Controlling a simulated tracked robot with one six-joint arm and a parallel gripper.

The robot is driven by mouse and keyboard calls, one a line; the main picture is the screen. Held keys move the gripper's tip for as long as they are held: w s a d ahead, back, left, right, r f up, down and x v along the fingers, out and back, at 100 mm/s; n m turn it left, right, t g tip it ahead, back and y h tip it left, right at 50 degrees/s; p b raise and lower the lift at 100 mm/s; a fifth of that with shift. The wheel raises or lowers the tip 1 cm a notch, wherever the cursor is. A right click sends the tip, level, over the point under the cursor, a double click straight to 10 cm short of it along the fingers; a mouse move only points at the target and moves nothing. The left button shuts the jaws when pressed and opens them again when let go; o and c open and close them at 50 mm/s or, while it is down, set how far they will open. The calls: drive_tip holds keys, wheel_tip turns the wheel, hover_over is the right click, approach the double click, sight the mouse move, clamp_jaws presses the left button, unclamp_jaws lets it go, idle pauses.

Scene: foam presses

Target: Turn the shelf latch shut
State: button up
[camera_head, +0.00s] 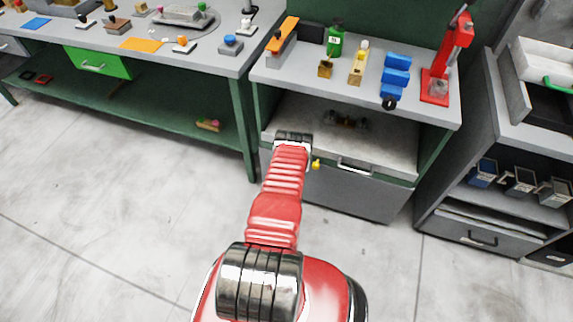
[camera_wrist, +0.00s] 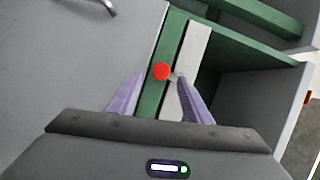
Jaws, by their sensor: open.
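In the wrist view a round red knob (camera_wrist: 161,72) with a short grey stub shows in front of a green rail. It looks like the shelf latch. My gripper (camera_wrist: 160,78) is open, its two purple fingers either side of the knob in the picture. I cannot tell whether they touch it or how deep it lies between them. In the head view my arm reaches the lower shelf (camera_head: 385,147) of the bench, and the fingers are hidden. A small yellow knob (camera_head: 316,164) shows at that shelf's front edge; I cannot tell whether it belongs to the same latch.
A grey drawer (camera_head: 370,192) with a handle lies below the shelf. A dark metal part (camera_head: 345,121) lies on the shelf. The floor left of my arm is clear.

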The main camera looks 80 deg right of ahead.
drive_tip(key=v, duration=0.9)
drive_tip(key=shift+a, duration=0.15)
drive_tip(key=shift+f, duration=0.1)
idle(0.3)
